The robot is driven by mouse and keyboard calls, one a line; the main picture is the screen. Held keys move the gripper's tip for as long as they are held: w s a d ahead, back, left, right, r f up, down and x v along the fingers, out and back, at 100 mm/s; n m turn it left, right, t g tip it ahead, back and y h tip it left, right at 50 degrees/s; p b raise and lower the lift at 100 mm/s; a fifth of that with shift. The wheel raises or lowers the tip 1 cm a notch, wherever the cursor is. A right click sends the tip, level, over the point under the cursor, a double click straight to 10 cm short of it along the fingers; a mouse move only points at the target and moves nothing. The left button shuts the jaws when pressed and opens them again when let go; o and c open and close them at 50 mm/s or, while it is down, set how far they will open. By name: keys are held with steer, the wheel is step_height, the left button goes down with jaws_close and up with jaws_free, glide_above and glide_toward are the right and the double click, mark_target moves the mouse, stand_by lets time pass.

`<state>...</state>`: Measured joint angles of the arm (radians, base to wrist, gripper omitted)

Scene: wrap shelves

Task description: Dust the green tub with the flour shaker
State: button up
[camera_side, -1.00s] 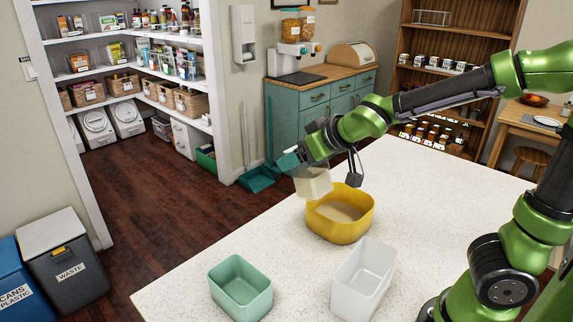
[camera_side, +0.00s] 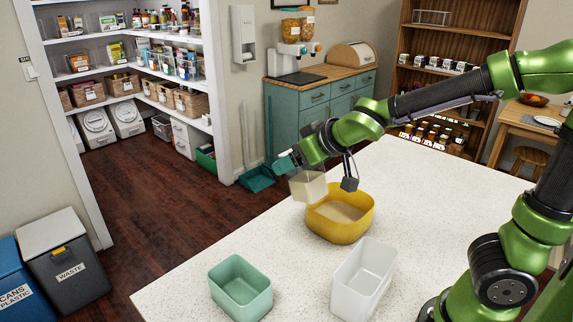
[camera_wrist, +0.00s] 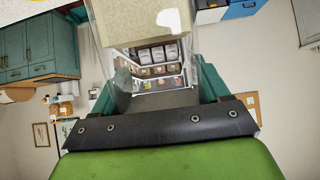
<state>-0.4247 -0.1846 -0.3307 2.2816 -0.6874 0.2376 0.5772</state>
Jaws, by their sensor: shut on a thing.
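My gripper (camera_side: 290,164) is shut on the flour shaker (camera_side: 308,187), a cream box-shaped thing. It holds the shaker in the air, tilted, near the left rim of the yellow tub (camera_side: 325,224). In the wrist view the shaker (camera_wrist: 140,22) fills the top middle, beyond the teal fingers. The green tub (camera_side: 240,304) stands on the counter at the front left, open at the top and apart from the shaker. Its inside looks plain green, and no flour can be made out in it.
The yellow tub holds pale tan, powdery stuff. A white tub (camera_side: 362,284) stands to the right of the green tub. The speckled white counter (camera_side: 205,262) is clear between the green and yellow tubs; its left edge drops to the dark floor.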

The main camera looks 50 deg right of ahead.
steer(key=s+a+f+m+h, duration=0.1)
steer(key=a, duration=0.5)
steer(key=s+a+f+m+h, duration=0.1)
steer(key=s+a+f, duration=0.1)
steer(key=a, duration=0.4)
steer(key=r+m+g+h, duration=0.1)
steer(key=m+g+h, duration=0.1)
steer(key=m+h, duration=0.15)
glide_above(245, 309)
step_height(245, 309, down, 9)
steer(key=w+g+y, duration=0.1)
steer(key=g+y, duration=0.2)
steer(key=g, duration=0.1)
steer(key=shift+d, duration=0.4)
steer(key=shift+w+f+m+g+y, duration=0.25)
steer(key=shift+f+g+y, duration=0.45)
steer(key=shift+g, duration=0.4)
steer(key=shift+d+f+g+y, duration=0.1)
steer(key=shift+f+g+y, duration=0.2)
steer(key=shift+g+y, duration=0.35)
steer(key=shift+f+g+y, duration=0.25)
steer(key=shift+g+y, duration=0.05)
steer(key=shift+g, duration=0.65)
steer(key=shift+w+d+f+g+y, duration=0.1)
steer(key=shift+f+g+y, duration=0.1)
steer(key=shift+g+y, duration=0.3)
steer(key=shift+w+f+g+y, duration=0.1)
steer(key=shift+f+g+y, duration=0.1)
steer(key=shift+g, duration=0.5)
